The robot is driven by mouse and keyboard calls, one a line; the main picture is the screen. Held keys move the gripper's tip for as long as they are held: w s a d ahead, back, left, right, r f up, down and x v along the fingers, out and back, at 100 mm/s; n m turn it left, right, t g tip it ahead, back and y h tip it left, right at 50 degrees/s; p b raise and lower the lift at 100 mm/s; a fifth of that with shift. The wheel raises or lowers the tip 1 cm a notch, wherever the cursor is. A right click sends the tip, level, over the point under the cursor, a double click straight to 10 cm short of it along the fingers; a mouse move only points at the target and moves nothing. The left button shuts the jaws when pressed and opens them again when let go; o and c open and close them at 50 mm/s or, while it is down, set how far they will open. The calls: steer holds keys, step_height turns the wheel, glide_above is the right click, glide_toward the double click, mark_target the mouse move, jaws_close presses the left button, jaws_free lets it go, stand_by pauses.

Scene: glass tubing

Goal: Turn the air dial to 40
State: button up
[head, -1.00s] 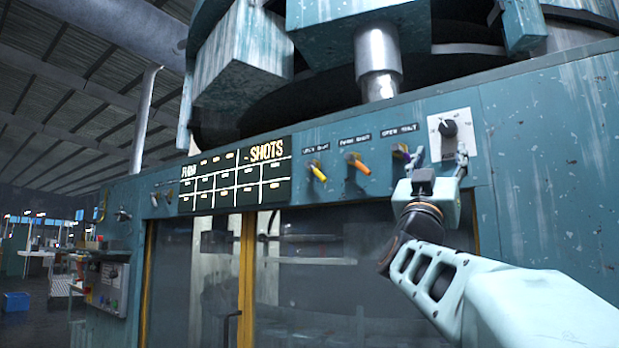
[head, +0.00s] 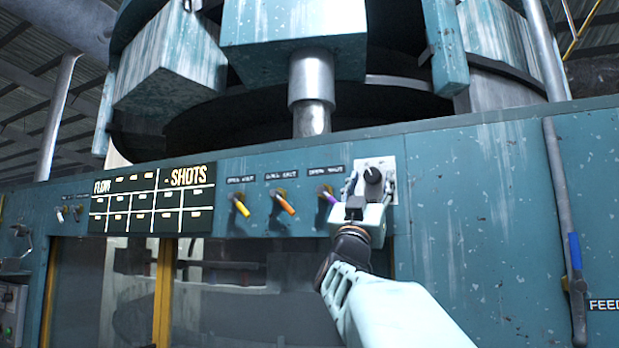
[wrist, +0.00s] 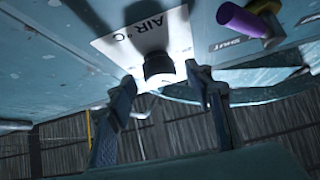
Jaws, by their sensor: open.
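The air dial (head: 373,176) is a round black knob on a white plate (head: 386,163) at the right end of the control row. The scale numbers are too small or hidden to read. My gripper (head: 368,187) is open just in front of the plate, its fingers to either side of the dial in the head view. In the wrist view my fingertips (wrist: 163,84) stand apart, slightly below the knob, with no clear contact.
A purple lever (head: 327,194) is close left of my gripper and also shows in the wrist view (wrist: 243,19). Orange (head: 284,202) and yellow (head: 240,205) levers are further left, beside the "SHOTS" board (head: 150,202). The panel right of the dial is clear up to a pipe (head: 565,230).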

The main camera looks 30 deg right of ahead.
steer(key=shift+w+d+r+p, duration=0.2)
steer(key=shift+d+r+p, duration=0.1)
steer(key=shift+r, duration=0.1)
steer(key=c, duration=1.1)
steer(key=shift+c, duration=0.2)
